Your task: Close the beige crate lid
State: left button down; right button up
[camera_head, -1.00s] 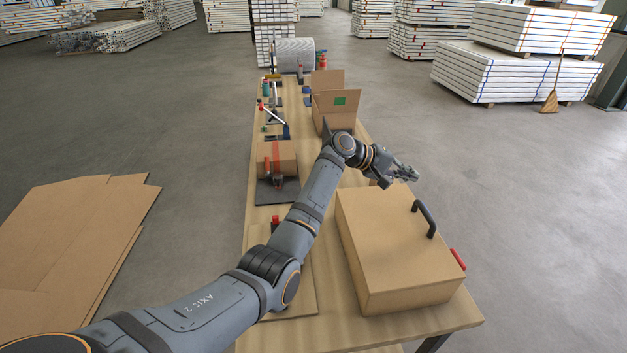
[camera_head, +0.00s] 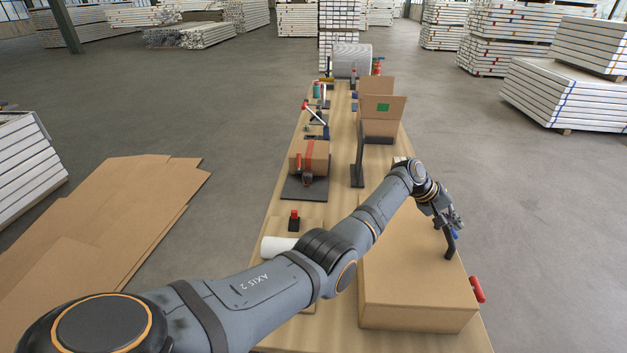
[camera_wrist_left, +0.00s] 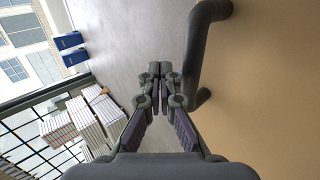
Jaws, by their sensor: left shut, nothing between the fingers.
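The beige crate (camera_head: 415,312) stands at the near right end of the workbench. Its lid (camera_head: 405,262) lies flat across the top, with no gap visible. A dark curved handle (camera_head: 449,246) rises near the lid's right edge and also shows in the left wrist view (camera_wrist_left: 194,62). My left gripper (camera_head: 456,224) is over the crate's right edge, close to the handle. In the left wrist view its fingertips (camera_wrist_left: 160,70) are together and empty, just left of the handle; contact cannot be told. My forearm hides part of the crate's left side. My right gripper is out of view.
A red part (camera_head: 477,289) sticks out at the crate's right side. Farther along the workbench (camera_head: 345,205) are a taped box (camera_head: 312,155), a dark upright stand (camera_head: 358,160) and an open carton (camera_head: 383,108). Floor to the right is clear.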

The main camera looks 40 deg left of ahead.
pick_arm(q)
jog(key=shift+f, duration=0.1)
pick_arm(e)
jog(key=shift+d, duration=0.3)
